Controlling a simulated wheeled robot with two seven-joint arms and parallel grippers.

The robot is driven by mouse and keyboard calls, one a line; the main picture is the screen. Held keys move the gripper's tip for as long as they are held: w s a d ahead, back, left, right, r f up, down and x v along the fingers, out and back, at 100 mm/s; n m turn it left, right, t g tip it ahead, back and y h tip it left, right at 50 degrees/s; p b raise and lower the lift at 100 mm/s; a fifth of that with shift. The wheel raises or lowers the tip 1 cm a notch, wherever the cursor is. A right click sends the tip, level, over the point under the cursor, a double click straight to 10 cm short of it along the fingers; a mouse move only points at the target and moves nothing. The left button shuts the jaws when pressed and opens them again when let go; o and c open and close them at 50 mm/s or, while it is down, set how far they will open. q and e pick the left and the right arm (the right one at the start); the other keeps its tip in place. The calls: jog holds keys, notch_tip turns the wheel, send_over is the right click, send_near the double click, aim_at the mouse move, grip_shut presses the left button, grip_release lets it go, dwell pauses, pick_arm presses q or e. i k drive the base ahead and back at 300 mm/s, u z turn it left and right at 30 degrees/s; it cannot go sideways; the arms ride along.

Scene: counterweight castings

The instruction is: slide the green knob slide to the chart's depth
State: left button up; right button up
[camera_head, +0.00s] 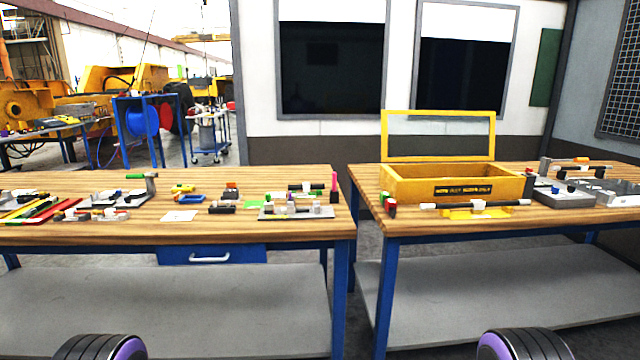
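A small green piece (135,176) sticks out to the left from the top of a grey upright post (151,184) on the left bench. It may be the green knob, but it is too small to tell, and no depth scale can be read. A white card (180,216) lies flat near the bench's front edge; it may be the chart, and its print is unreadable. Neither of my grippers is in view; only dark, purple-rimmed parts of my own body show at the bottom edge.
The left bench (60,236) holds several small fixtures, including a grey plate (296,213) with mixed parts. A gap separates it from the right bench (420,226). There stand an open yellow box (400,188) and grey trays (565,198). A blue drawer (170,256) is shut.

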aim_at(269, 205)
jog(key=z, duration=0.15)
jog(key=i, duration=0.95)
jog(key=u, duration=0.25)
